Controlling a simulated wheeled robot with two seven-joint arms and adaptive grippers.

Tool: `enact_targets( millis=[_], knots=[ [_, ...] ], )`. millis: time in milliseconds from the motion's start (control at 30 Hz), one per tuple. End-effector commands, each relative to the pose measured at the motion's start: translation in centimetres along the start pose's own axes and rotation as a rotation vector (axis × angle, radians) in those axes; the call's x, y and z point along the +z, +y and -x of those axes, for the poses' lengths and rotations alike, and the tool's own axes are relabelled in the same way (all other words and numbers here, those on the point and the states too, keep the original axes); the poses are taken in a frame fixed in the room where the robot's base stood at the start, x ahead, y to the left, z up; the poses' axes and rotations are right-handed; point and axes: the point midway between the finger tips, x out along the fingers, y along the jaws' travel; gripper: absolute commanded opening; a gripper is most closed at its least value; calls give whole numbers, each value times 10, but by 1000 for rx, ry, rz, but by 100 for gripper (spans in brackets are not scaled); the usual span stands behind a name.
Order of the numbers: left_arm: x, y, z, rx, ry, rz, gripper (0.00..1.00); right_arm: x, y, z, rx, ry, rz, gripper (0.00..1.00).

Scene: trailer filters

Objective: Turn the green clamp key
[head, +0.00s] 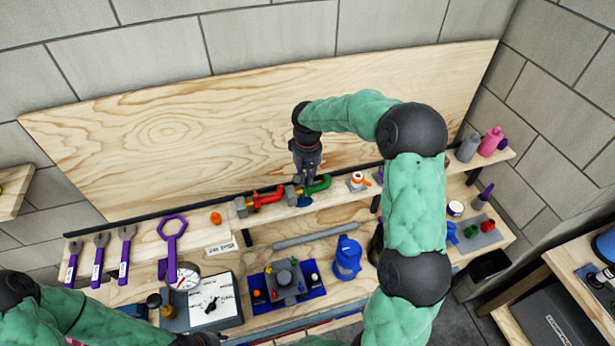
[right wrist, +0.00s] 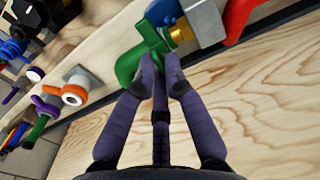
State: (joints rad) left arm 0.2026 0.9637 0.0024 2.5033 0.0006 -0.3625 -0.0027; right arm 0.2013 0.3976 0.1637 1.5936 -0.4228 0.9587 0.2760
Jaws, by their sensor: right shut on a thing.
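The green clamp key (head: 318,184) sits on a grey clamp body (head: 292,194) on the upper shelf, beside a red clamp part. In the right wrist view the green key (right wrist: 130,62) lies between the fingertips of my right gripper (right wrist: 160,70). My right gripper (head: 307,180) comes down on it from above and is shut on it; the fingers hide part of the key. My left arm shows at the lower left of the head view, and its gripper is mostly out of the frame, so its fingers do not show.
A red clamp key (head: 267,198) is just left of the green one. A white and orange fitting (head: 358,180) stands to its right on the shelf. A wooden back panel (head: 200,140) rises behind. A blue pitcher-like item (head: 346,258) stands on the lower bench.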

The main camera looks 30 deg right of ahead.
Motion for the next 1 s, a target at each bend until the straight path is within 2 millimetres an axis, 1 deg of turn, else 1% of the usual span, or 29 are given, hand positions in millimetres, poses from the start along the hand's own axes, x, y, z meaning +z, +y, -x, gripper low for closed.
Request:
enact_targets(
  millis=[33, 67, 100, 133, 433, 567, 667, 1000],
  knots=[
    [0, 0, 0, 0, 0, 0, 40, -1, 0, 1, 0, 3, 0, 15],
    [0, 0, 0, 0, 0, 0, 40, -1, 0, 1, 0, 3, 0, 23],
    [0, 0, 0, 0, 0, 0, 40, -1, 0, 1, 0, 3, 0, 34],
    [0, 0, 0, 0, 0, 0, 40, -1, 0, 1, 0, 3, 0, 36],
    [0, 0, 0, 0, 0, 0, 40, 0, 0, 1, 0, 2, 1, 36],
    [0, 0, 0, 0, 0, 0, 40, -1, 0, 8, 0, 4, 0, 36],
    [0, 0, 0, 0, 0, 0, 40, -2, 0, 21, 0, 5, 0, 36],
    [0, 0, 0, 0, 0, 0, 40, -2, 0, 88, 0, 6, 1, 36]
  ],
)
